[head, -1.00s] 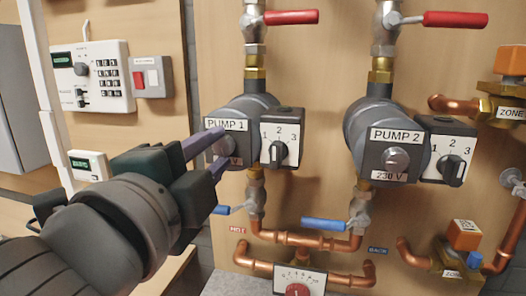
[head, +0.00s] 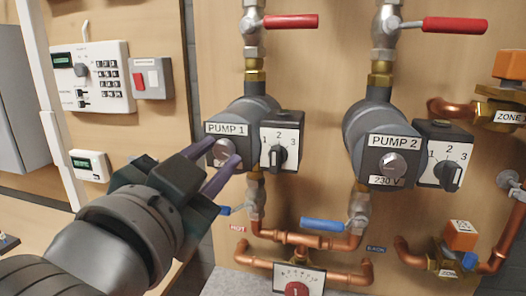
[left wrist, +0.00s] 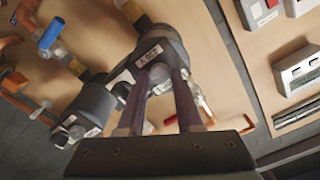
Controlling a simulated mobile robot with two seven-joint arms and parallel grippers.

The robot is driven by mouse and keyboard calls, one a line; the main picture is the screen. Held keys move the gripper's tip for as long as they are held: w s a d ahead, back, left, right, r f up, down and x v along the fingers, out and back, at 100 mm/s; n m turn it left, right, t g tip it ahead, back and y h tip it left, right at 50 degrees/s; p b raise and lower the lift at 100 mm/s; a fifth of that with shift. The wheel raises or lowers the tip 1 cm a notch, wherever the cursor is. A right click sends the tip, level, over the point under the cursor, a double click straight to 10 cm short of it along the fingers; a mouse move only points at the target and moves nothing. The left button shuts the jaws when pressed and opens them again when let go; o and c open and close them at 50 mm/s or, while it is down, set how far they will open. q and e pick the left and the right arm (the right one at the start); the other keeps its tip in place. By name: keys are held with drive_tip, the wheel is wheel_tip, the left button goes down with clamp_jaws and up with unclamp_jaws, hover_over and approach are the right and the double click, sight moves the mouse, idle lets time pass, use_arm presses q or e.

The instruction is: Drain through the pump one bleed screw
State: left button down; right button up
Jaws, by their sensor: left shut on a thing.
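Pump 1 (head: 246,112) is a dark grey pump on the wooden wall, with a round metal bleed screw (head: 223,151) on its front face. My left gripper (head: 223,152) comes from the lower left, with its two purple-grey fingers shut on that screw, one on each side. The fingers and the lower part of the face hide the lower label. In the left wrist view, both fingers (left wrist: 168,85) reach to the screw (left wrist: 160,72) on the pump. Pump 2 (head: 362,128) stands to the right, with its own bleed screw (head: 392,164) free. My right gripper is not in view.
A speed dial (head: 280,154) sits right beside pump 1's face. Red valve levers (head: 291,20) are above and blue levers (head: 323,225) below. A keypad panel (head: 92,77) is at left.

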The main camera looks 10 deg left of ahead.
use_arm(q)
drive_tip(key=shift+n, duration=0.7)
drive_tip(key=shift+f, duration=0.1)
drive_tip(key=c, duration=0.6)
unclamp_jaws()
drive_tip(key=shift+s+a+b, duration=0.15)
drive_tip(key=shift+s+b, duration=0.85)
drive_tip(key=shift+s, duration=3.95)
